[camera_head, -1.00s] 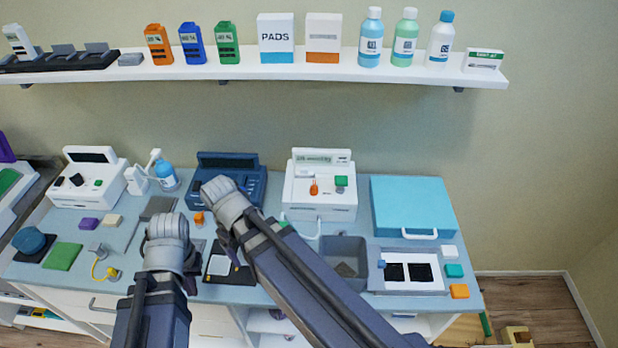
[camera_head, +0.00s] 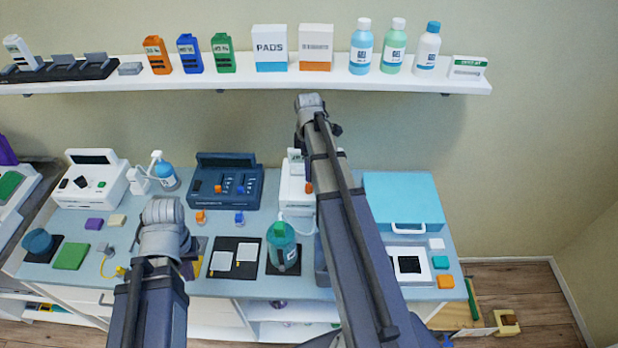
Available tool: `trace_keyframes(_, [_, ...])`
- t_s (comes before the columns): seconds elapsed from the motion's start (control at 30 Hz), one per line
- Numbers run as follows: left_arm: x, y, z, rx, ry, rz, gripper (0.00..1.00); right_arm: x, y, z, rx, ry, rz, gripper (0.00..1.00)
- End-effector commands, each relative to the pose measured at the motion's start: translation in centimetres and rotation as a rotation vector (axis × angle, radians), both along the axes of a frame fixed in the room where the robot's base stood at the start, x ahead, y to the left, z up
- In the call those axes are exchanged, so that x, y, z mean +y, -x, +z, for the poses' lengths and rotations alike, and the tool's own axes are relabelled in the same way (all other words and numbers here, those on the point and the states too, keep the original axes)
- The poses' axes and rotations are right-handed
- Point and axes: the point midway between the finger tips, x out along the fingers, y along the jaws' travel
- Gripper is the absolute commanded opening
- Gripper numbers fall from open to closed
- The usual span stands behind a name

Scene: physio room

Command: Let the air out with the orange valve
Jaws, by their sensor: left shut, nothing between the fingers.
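The white device (camera_head: 293,192) with the orange valve (camera_head: 309,187) stands at the back of the counter. Only a sliver of the valve shows beside my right arm, which covers much of the device. My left gripper (camera_head: 162,213) is low over the counter, left of the device and apart from it; it is shut and empty. My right gripper (camera_head: 310,103) is raised in front of the wall, above the device and away from the valve. Its fingers are hidden, so I cannot tell its opening.
A green jar (camera_head: 284,247) stands on a dark mat before the device. A navy device (camera_head: 227,181) with small orange and blue knobs is to its left, a light blue case (camera_head: 402,203) to its right. The wall shelf (camera_head: 230,79) holds bottles and boxes.

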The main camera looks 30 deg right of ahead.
Motion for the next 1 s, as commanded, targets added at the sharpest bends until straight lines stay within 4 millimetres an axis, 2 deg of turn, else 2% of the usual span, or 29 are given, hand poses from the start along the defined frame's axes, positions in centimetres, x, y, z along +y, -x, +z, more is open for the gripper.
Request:
trace_keyframes(0.37, [0.0, 0.0, -1.0, 0.000, 0.000, -0.001, 0.00, -0.2, 0.0, -1.0, -0.001, -0.001, 0.006, 0.80])
trace_keyframes(0.8, [0.0, 0.0, -6.2, 0.001, -0.002, -0.012, 0.00, -0.2, 0.0, -6.2, -0.001, -0.001, 0.006, 0.80])
trace_keyframes(1.0, [0.0, 0.0, -7.8, 0.000, -0.002, -0.010, 0.00, -0.2, 0.0, -7.8, -0.001, -0.001, 0.005, 0.80])
